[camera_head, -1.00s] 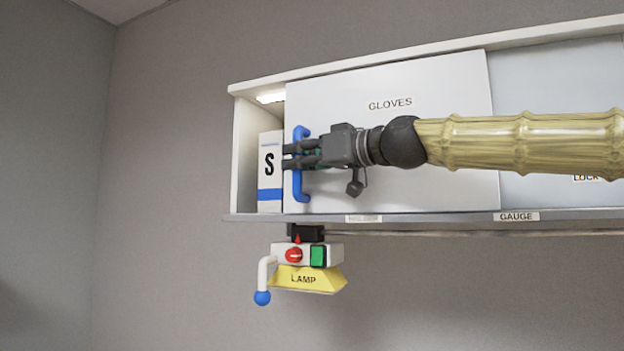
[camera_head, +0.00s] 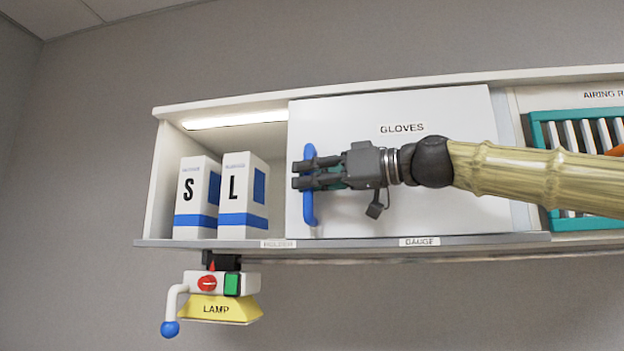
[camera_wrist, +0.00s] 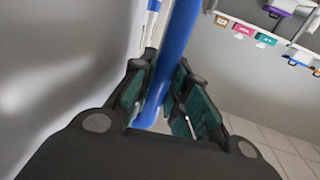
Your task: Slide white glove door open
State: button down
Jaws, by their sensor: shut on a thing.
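The white sliding door (camera_head: 420,205) marked GLOVES stands partly open in the wall cabinet, with an open bay to its left. Its blue vertical handle (camera_head: 308,208) is near the door's left edge. My gripper (camera_head: 303,175) is shut on the handle, its fingers reaching in from the right. In the wrist view the blue handle (camera_wrist: 178,45) runs between the two green-padded fingers (camera_wrist: 158,105). Part of the handle is hidden behind the fingers.
Glove boxes marked S (camera_head: 195,195) and L (camera_head: 243,195) stand in the open bay. A yellow lamp (camera_head: 218,308) with a blue-tipped lever (camera_head: 170,328) hangs below the shelf. A teal airing rack (camera_head: 550,135) is at the right.

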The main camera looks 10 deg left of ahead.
jog(key=shift+a+f, duration=0.1)
jog(key=shift+f, duration=0.25)
jog(key=c, duration=1.5)
grip_release()
jog(key=shift+o, duration=0.7)
jog(key=shift+d+r, duration=0.1)
jog(key=shift+d, duration=0.15)
jog(key=shift+r, duration=0.1)
jog(key=v, duration=1.2)
jog(key=shift+a, duration=0.1)
